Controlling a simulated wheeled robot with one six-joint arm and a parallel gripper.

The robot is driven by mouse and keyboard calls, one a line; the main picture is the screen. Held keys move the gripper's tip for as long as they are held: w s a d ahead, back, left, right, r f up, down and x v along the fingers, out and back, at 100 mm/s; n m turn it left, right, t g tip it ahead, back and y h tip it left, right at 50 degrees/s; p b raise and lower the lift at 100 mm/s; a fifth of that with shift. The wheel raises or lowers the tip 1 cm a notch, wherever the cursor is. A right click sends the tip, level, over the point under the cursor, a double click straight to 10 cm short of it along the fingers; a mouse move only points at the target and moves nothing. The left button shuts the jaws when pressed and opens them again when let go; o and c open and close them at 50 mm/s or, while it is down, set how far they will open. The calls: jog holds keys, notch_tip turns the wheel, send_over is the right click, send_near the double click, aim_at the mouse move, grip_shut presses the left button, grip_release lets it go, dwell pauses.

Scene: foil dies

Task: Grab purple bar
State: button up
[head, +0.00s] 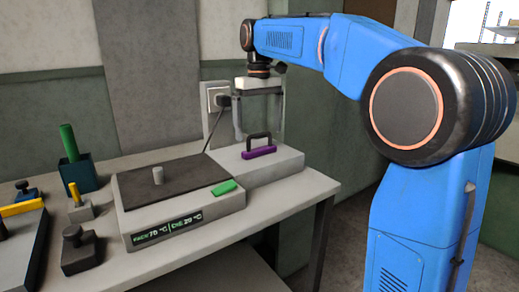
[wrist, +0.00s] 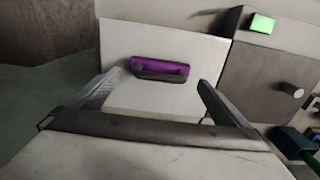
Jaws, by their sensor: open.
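The purple bar (head: 259,152) lies on the light grey block at the right end of the bench, with a dark handle arched over it. In the wrist view the purple bar (wrist: 160,67) lies ahead of my gripper, level across the picture, its dark handle along its lower side. My gripper (head: 258,138) hangs above and around the bar in the head view, pointing down. In the wrist view my gripper (wrist: 153,84) has its two fingers wide apart, left and right of the bar, with nothing between them. I cannot tell the exact height of the fingertips above the block.
A hot plate unit (head: 180,180) with a green button (head: 224,187) and a small peg stands left of the block. A wall socket (head: 215,97) with a plug and cable is behind. Several stamp-like tools and a dark teal holder (head: 78,174) stand at the left.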

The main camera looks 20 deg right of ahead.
aim_at(259, 148)
jog(key=shift+s+f, duration=0.1)
jog(key=shift+f, duration=2.75)
jog(key=c, duration=1)
jog(key=shift+r, duration=0.1)
